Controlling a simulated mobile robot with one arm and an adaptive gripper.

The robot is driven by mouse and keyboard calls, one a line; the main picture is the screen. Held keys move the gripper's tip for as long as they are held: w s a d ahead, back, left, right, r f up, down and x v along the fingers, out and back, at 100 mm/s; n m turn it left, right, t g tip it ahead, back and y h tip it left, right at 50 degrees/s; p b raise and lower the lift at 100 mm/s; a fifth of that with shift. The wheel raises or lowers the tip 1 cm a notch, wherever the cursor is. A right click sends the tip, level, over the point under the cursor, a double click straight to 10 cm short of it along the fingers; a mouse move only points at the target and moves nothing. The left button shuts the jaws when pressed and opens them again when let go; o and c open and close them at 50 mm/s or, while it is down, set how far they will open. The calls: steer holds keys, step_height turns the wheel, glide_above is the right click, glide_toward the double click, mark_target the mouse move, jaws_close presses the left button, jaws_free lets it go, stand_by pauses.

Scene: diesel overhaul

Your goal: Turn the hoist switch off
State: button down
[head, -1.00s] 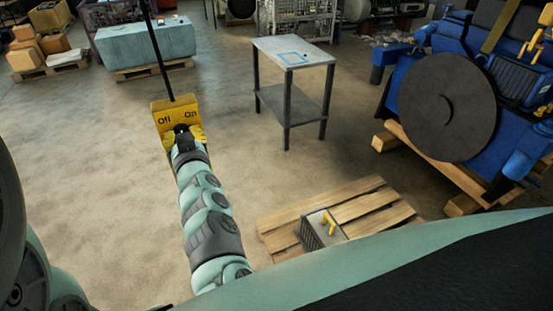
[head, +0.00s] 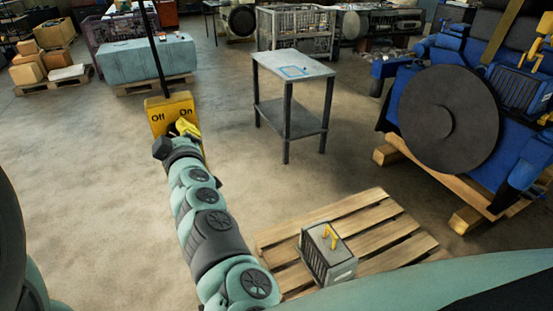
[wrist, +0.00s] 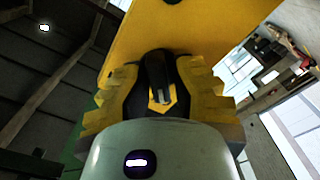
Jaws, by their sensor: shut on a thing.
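The hoist switch is a yellow box (head: 170,107) with "Off" on the left and "On" on the right of its face. It hangs on a dark, nearly vertical pole or cable. My gripper (head: 187,128) is at the lower part of that face, with a yellow finger slanting. In the wrist view my gripper (wrist: 158,92) has its ridged yellow fingers closed around a black switch knob (wrist: 157,70), against the yellow box (wrist: 190,35). My arm hides the knob in the head view, so I cannot tell which label it points to.
A grey table (head: 292,70) stands right of the switch. A wooden pallet (head: 365,225) with a grey box (head: 327,250) lies at lower right. A blue engine (head: 450,120) stands at far right. The floor between switch and table is clear.

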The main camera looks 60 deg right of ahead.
steer(key=shift+w+n, duration=0.1)
steer(key=shift+n, duration=0.2)
steer(key=c, duration=0.9)
jaws_free()
steer(key=shift+w+r, duration=0.15)
steer(key=shift+c, duration=0.2)
steer(key=v, duration=1.2)
